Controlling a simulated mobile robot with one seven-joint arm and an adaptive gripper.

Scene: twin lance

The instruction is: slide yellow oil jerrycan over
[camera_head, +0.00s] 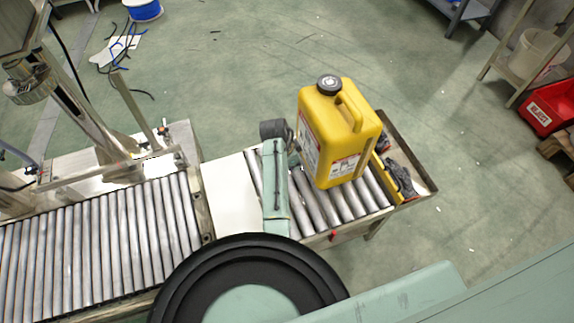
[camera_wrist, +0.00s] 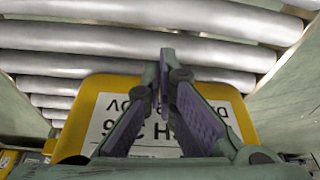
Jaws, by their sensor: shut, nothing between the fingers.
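The yellow oil jerrycan (camera_head: 338,132) stands upright on a short roller conveyor (camera_head: 305,203) in the head view. It has a black cap, a top handle and white labels. In the wrist view its yellow face and upside-down label (camera_wrist: 215,104) show behind and beside my fingers. My gripper (camera_wrist: 167,58) is shut and empty, its purple-padded fingertips together. In the head view my arm comes down just left of the jerrycan, and the fingers are mostly hidden there. I cannot tell whether they touch the jerrycan.
A pale flat plate (camera_head: 229,196) lies left of the short conveyor, between it and a longer roller conveyor (camera_head: 105,240). A tray (camera_head: 424,184) with dark gloves (camera_head: 399,177) adjoins the right end. A metal-framed machine (camera_head: 88,105) stands at left. Bare rollers remain around the jerrycan.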

